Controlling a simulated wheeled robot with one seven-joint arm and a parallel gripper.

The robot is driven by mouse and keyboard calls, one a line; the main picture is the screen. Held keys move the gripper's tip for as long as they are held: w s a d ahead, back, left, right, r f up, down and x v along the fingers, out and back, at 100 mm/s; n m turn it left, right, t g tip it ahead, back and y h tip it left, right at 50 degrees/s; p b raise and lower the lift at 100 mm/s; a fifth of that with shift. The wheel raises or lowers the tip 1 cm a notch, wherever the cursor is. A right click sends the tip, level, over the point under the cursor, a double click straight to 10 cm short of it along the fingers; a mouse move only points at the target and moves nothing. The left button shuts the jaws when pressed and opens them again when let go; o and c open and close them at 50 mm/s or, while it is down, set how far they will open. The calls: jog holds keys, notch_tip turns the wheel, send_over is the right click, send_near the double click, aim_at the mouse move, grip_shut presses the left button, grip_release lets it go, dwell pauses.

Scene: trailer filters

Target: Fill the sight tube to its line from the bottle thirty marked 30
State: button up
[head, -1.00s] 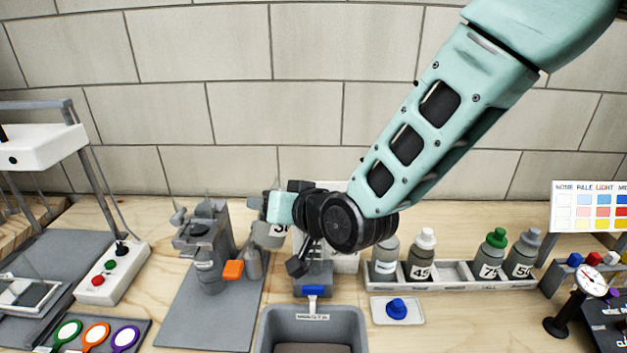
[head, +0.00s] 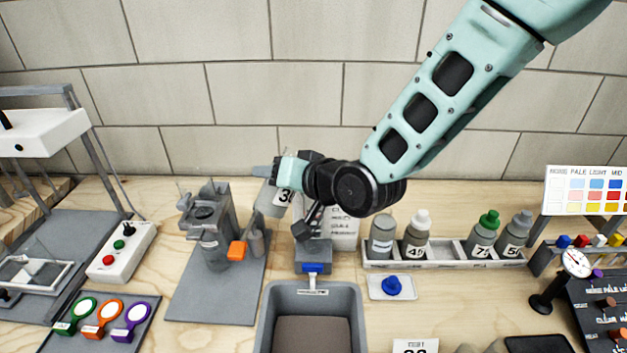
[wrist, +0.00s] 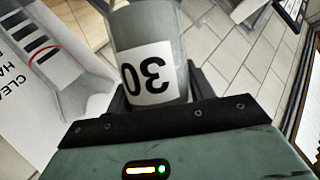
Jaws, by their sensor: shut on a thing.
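The grey bottle marked 30 (head: 270,203) is in my gripper (head: 284,185), tilted, above the wooden bench. Its white label (wrist: 148,72) reads upside down in the wrist view; its mouth is not clear. A grey stand (head: 207,208) is left of the bottle, with a small grey cylinder (head: 257,242) and an orange part (head: 237,250) at its right side. I cannot tell for sure which part is the sight tube. In the wrist view a pale piece with black marks and a red line (wrist: 43,52) shows left of the bottle.
A rack (head: 445,263) at right holds several bottles. A blue cap (head: 391,285) lies on a white pad. A grey bin (head: 358,300) is in front. A switch box (head: 122,250) and coloured ring tools (head: 110,312) are at left; a gauge (head: 574,263) is at right.

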jog(key=shift+w+r+m+g+y+p, duration=0.1)
jog(key=shift+r+m+g+y+p, duration=0.4)
jog(key=shift+p, duration=0.8)
dwell(0.4)
jog(key=shift+s+a+f+m+g+y+p, duration=0.15)
jog(key=shift+f+m+y+p, duration=0.2)
jog(key=shift+m, duration=0.35)
jog(key=shift+s+d+f+m+g+y+p, duration=0.1)
jog(key=shift+f+m+g+y+p, duration=0.2)
jog(key=shift+m, duration=0.4)
dwell(1.3)
jog(key=shift+a+r+m+y+p, duration=0.1)
jog(key=shift+r+m+y+p, duration=0.3)
jog(key=shift+m+p, duration=0.2)
dwell(1.0)
jog(key=shift+w+d+r+m+y+p, duration=0.25)
jog(key=shift+w+d+r+m+p, duration=0.15)
jog(key=shift+m, duration=0.2)
dwell(1.4)
